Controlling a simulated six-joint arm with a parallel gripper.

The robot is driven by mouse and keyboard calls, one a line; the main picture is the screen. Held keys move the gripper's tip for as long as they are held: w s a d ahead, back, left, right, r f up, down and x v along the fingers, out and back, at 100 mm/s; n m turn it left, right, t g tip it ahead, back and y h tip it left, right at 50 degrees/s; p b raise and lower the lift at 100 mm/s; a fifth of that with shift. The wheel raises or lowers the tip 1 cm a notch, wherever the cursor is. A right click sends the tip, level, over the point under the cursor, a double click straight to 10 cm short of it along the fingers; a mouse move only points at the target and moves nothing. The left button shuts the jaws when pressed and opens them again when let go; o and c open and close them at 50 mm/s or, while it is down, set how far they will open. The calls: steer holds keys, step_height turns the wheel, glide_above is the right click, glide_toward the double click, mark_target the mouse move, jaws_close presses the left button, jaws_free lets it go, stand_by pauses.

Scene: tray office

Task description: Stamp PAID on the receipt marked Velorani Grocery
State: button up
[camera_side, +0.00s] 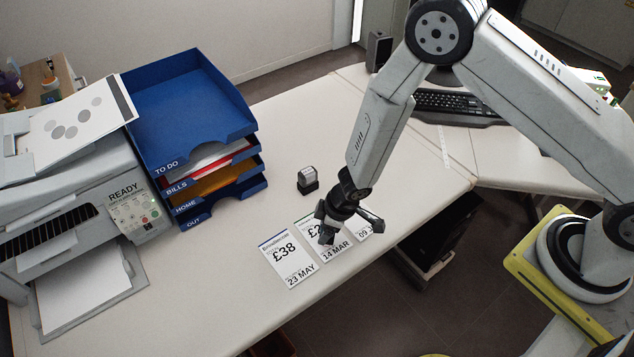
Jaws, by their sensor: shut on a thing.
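Three white receipts lie in a row near the desk's front edge. The left receipt (289,261) reads £38 and 23 MAY. The middle receipt (333,247) reads 14 MAR, with its price partly covered by my gripper. The right receipt (364,232) is mostly hidden and shows a date starting 09. A self-inking stamp (308,179), grey on top with a black base, stands upright behind the receipts. My gripper (348,222) is low over the middle and right receipts, shut on a small dark thing that I cannot identify.
A blue tray stack (190,118) labelled TO DO, BILLS, HOME and OUT stands left of the stamp. A printer (85,185) is at far left. A keyboard (452,104) lies at the back right. Bare desk lies left of the receipts.

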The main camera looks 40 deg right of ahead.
steer(key=shift+r, duration=2.55)
steer(key=shift+w, duration=0.15)
